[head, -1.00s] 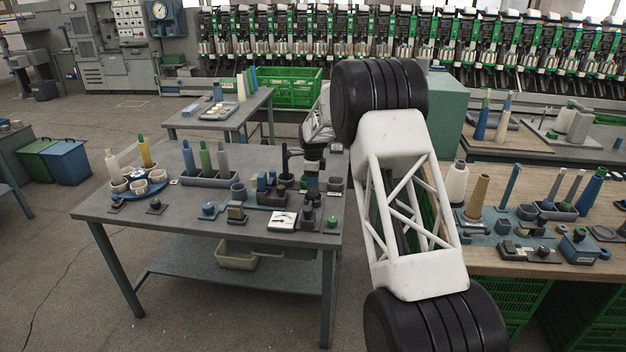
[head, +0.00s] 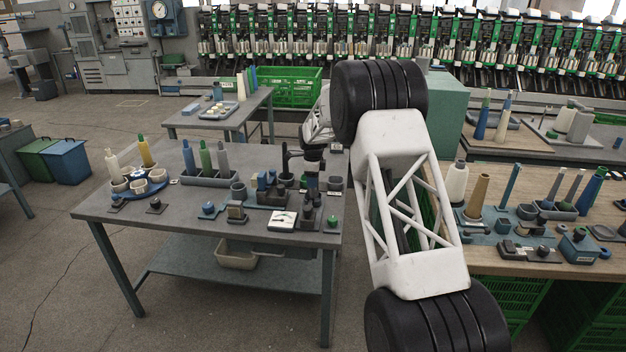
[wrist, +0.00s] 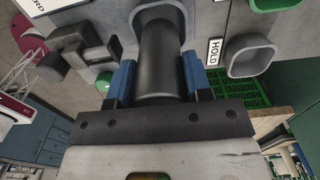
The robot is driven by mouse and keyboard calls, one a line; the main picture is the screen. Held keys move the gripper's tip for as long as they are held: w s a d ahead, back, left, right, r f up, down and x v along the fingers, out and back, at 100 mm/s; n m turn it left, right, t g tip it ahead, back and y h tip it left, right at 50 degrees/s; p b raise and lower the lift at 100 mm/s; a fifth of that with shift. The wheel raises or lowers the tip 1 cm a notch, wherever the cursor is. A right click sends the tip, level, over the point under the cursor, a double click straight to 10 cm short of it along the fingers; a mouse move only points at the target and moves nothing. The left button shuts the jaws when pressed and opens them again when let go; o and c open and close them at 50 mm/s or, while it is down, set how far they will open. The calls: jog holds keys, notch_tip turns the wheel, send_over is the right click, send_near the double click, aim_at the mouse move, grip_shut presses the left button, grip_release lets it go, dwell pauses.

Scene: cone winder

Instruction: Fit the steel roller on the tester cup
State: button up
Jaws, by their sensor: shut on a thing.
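The steel roller (wrist: 160,62) is a dark grey cylinder in the middle of the wrist view. My gripper (wrist: 158,76) is shut on it, with a blue finger on each side. The roller's far end meets the rounded grey rim of a cup (wrist: 136,16), which I take for the tester cup. I cannot tell how far the roller is inside it. In the head view my gripper (head: 312,166) is over the right back part of the grey table (head: 150,215), small and dark; the roller and cup are not clear there.
In the wrist view an empty grey cup (wrist: 251,58) stands right of the roller beside a HOLD label (wrist: 215,51). A dark clamp-like fixture (wrist: 88,52) is at the left. In the head view a rack with bobbins (head: 208,178) and a blue round tray (head: 150,190) stand farther left.

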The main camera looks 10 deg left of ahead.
jog(key=shift+f, duration=1.6)
dwell(1.6)
jog(key=o, duration=1.7)
jog(key=shift+c, duration=0.2)
jog(key=shift+r, duration=0.1)
jog(key=shift+r, duration=3.85)
jog(key=shift+r, duration=0.1)
